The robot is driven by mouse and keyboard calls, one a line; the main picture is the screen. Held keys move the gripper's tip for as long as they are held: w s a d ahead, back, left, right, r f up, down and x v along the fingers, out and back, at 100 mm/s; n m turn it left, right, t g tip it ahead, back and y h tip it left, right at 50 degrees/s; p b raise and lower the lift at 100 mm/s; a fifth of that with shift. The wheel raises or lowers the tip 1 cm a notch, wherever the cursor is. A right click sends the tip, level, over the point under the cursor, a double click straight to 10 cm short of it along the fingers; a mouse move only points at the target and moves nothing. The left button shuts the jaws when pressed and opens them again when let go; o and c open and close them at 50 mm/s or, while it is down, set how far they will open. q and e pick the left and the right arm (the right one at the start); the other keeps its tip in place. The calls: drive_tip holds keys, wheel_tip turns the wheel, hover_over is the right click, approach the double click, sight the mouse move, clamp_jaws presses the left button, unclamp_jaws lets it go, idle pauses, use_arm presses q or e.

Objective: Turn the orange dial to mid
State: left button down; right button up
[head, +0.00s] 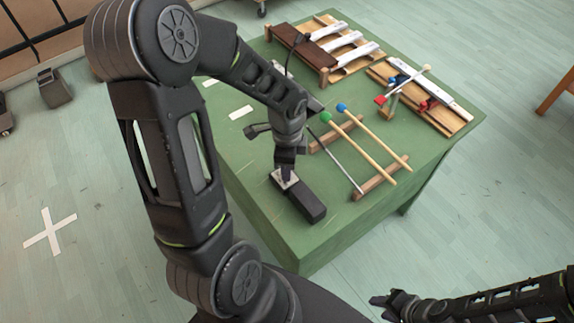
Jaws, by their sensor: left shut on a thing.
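My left gripper (286,175) points down onto the pale plate (279,179) at the far left end of a dark box (307,205) on the green table. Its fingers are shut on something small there. No orange surface shows; the orange dial appears hidden between or behind the fingers, so its setting cannot be read. My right gripper (383,304) is low at the bottom of the head view, off the table and away from the box. Its finger gap is too small to judge.
On the green table (270,225), mallets with a green head (326,118) and a blue head (341,107) and a thin metal rod (336,160) lie across wooden rests, right of the box. Metal bars (345,39) and a wooden board (450,120) stand farther back.

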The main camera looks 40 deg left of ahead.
use_arm(q)
drive_tip(key=shift+m, duration=0.3)
drive_tip(key=c, duration=1.3)
unclamp_jaws()
wheel_tip(320, 180, up, 8)
drive_tip(key=shift+f, duration=0.1)
